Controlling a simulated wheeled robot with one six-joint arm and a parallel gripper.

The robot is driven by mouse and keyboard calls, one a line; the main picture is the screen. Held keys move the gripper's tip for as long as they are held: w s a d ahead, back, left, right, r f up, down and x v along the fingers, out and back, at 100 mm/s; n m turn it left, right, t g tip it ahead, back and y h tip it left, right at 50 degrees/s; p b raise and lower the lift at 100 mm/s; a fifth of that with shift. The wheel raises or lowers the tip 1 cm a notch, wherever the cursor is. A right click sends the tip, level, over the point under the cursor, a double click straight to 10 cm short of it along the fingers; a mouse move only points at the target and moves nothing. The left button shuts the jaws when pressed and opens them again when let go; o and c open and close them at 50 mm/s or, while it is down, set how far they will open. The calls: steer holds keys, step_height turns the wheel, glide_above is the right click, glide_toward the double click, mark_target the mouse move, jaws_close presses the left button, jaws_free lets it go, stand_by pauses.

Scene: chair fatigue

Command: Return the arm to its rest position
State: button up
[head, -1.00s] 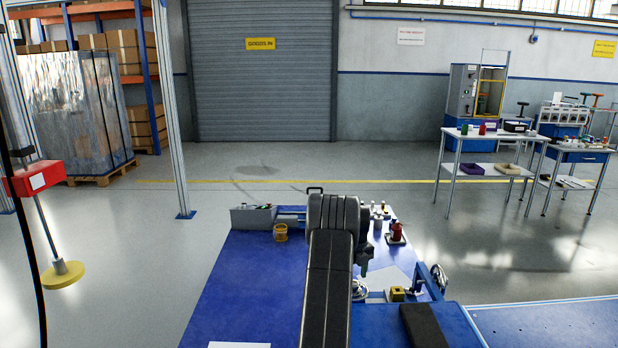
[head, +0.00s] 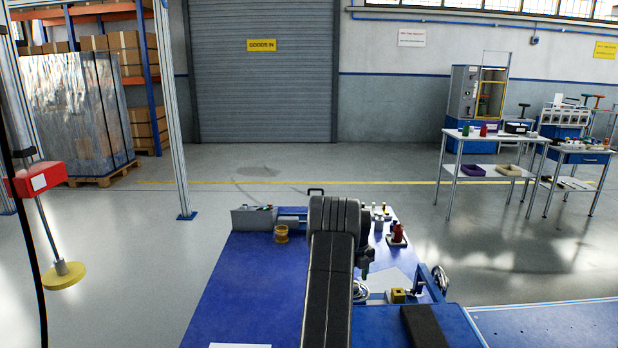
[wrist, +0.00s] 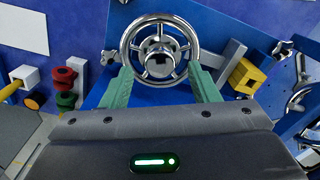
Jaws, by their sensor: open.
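My arm stretches forward over the blue workbench (head: 245,300) in the head view, folded at a grey joint. My gripper (wrist: 160,75) shows in the wrist view with two green fingers apart, one on each side of a chrome handwheel (wrist: 160,50). The fingers appear beside the wheel's rim; whether they touch it I cannot tell. In the head view the gripper is mostly hidden behind my arm.
A yellow block (wrist: 246,75) sits right of the wheel, and red and green knobs (wrist: 67,88) stand left. A yellow disc on a rod (head: 64,275) hangs at left.

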step_height(320, 180, up, 11)
step_height(320, 180, down, 14)
steer(key=shift+f, duration=0.1)
steer(key=shift+n, duration=0.8)
steer(key=n, duration=0.8)
steer(key=shift+n, duration=0.3)
steer(key=n, duration=0.5)
steer(key=shift+n, duration=2.7)
steer(key=shift+r, duration=0.3)
